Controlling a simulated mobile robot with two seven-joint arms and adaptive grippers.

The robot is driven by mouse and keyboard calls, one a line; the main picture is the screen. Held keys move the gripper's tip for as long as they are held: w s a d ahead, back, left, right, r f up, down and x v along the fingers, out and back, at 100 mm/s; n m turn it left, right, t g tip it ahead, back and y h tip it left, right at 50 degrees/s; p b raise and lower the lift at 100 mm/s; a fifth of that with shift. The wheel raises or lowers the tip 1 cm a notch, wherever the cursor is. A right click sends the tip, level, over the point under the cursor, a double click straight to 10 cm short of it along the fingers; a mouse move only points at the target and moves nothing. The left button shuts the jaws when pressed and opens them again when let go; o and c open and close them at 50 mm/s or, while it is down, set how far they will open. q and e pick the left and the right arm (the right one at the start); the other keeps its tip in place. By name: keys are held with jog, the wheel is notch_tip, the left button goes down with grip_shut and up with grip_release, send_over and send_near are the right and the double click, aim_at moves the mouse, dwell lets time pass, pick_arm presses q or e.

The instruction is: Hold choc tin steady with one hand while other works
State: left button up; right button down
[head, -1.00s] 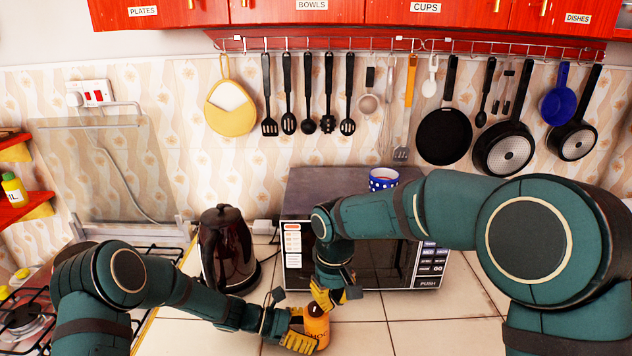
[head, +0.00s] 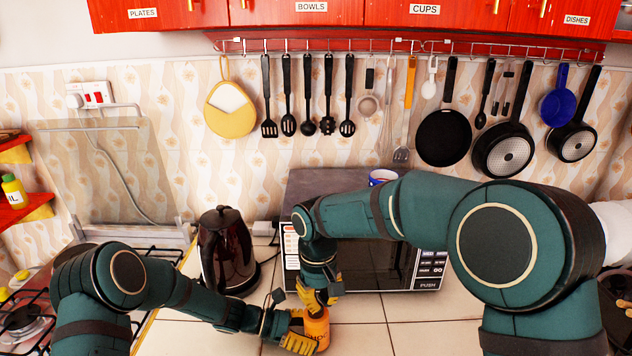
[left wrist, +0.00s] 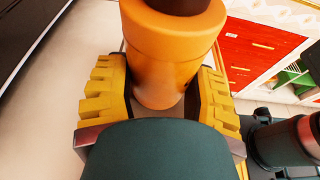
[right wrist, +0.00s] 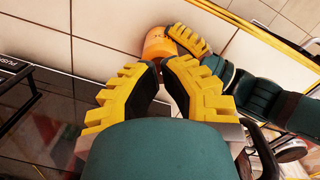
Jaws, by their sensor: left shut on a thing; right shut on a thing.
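The choc tin (head: 317,328) is an orange can standing upright on the counter in front of the microwave. My left gripper (head: 304,332) is shut on its side, and its yellow fingers flank the orange body (left wrist: 165,70) in the left wrist view. A dark brown lid (left wrist: 192,5) shows at the top edge of that view. My right gripper (head: 319,292) is just above the tin, pointing down, with its fingers shut. The lid between its fingertips is mostly hidden. The tin also shows beyond the fingers in the right wrist view (right wrist: 157,44).
A dark kettle (head: 226,250) stands left of the microwave (head: 375,265). A blue cup (head: 383,176) sits on the microwave, partly behind my right arm. A stove (head: 25,318) is at the left. Pans and utensils hang on the wall. Counter right of the tin is clear.

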aim_at(324, 320)
jog(key=shift+s+f, duration=0.1)
jog(key=shift+f, duration=2.4)
pick_arm(q)
jog(key=shift+s+d, duration=0.1)
pick_arm(e)
jog(key=shift+w+a, duration=0.15)
jog(key=shift+w, duration=0.15)
jog(key=shift+w+d, duration=0.25)
jog(key=shift+d, duration=0.2)
jog(key=shift+s+d, duration=0.1)
jog(key=shift+s, duration=0.05)
jog(key=shift+s+d+r, duration=0.1)
jog(key=shift+s, duration=0.1)
jog(key=shift+w+r, duration=0.1)
jog(key=shift+r, duration=2.85)
